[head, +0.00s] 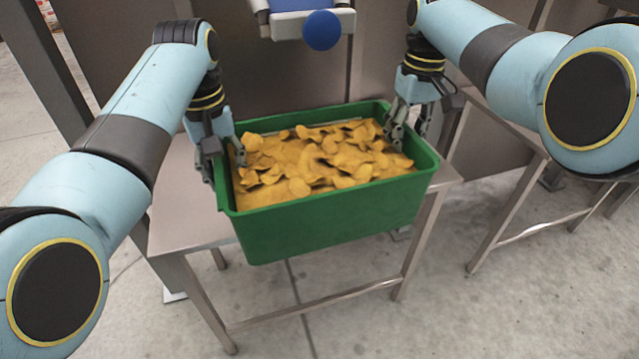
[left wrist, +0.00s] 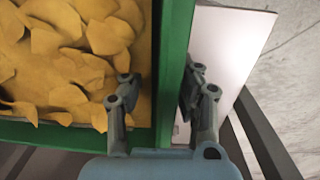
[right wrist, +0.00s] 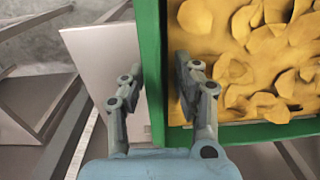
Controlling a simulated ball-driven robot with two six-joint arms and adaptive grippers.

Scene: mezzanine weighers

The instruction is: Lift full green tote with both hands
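My left gripper (head: 222,158) straddles the tote's left wall, one finger inside over the chips and one outside. In the left wrist view (left wrist: 158,92) a gap shows between the inner finger and the wall. My right gripper (head: 410,128) straddles the right wall the same way; the right wrist view (right wrist: 158,88) shows space beside the wall.
The metal table (head: 185,205) has bare top to the left of the tote. A blue ball-shaped part (head: 321,30) on a white and blue unit stands behind the tote. Another metal table (head: 510,125) is at the right. The concrete floor in front is clear.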

